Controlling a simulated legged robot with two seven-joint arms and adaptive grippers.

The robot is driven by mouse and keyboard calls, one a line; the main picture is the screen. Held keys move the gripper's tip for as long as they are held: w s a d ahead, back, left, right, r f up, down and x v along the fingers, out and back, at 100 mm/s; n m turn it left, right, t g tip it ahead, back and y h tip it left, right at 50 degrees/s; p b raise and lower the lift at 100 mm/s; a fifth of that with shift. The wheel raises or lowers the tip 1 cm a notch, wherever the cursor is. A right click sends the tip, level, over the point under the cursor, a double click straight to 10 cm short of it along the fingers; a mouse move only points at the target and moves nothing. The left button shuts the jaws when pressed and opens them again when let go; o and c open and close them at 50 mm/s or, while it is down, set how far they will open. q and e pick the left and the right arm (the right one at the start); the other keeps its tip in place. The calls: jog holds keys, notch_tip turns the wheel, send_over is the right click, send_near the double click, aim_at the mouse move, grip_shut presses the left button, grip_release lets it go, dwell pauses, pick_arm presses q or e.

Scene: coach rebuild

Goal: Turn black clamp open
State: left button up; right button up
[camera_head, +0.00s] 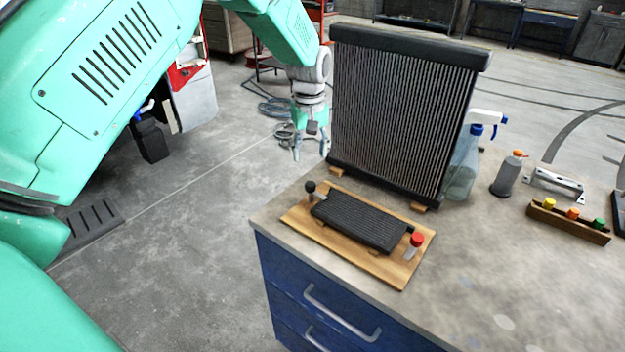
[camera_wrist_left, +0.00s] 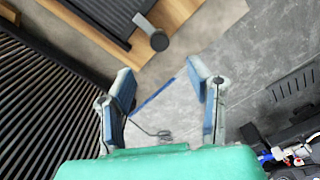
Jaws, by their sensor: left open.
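The black clamp (camera_head: 310,188) stands at the left corner of a wooden board (camera_head: 405,273), beside a small ribbed black radiator core (camera_head: 360,222). In the left wrist view the black clamp (camera_wrist_left: 158,40) shows as a round dark knob with a short arm, ahead of the fingertips. My left gripper (camera_head: 311,155) is open and empty, pointing down behind the board near the table's left edge. Its two fingers also show in the wrist view (camera_wrist_left: 158,68), apart from the clamp. A red-topped clamp (camera_head: 416,241) stands at the board's right end. My right gripper is out of view.
A tall black radiator (camera_head: 400,120) stands upright on the worktable (camera_head: 470,260), just right of my left gripper. A spray bottle (camera_head: 463,165), a grey bottle (camera_head: 508,174), a metal bracket (camera_head: 556,183) and a wooden block with coloured caps (camera_head: 568,222) stand farther right. Open floor lies left.

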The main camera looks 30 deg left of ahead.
aim_at(310, 183)
pick_arm(q)
jog(key=f, duration=0.6)
jog(key=f+p, duration=0.1)
jog(key=f, duration=0.1)
jog(key=shift+w+a+f, duration=0.25)
jog(key=shift+f, duration=0.15)
jog(key=shift+d+f, duration=0.15)
jog(key=shift+f, duration=0.65)
jog(key=shift+c, duration=0.3)
grip_shut()
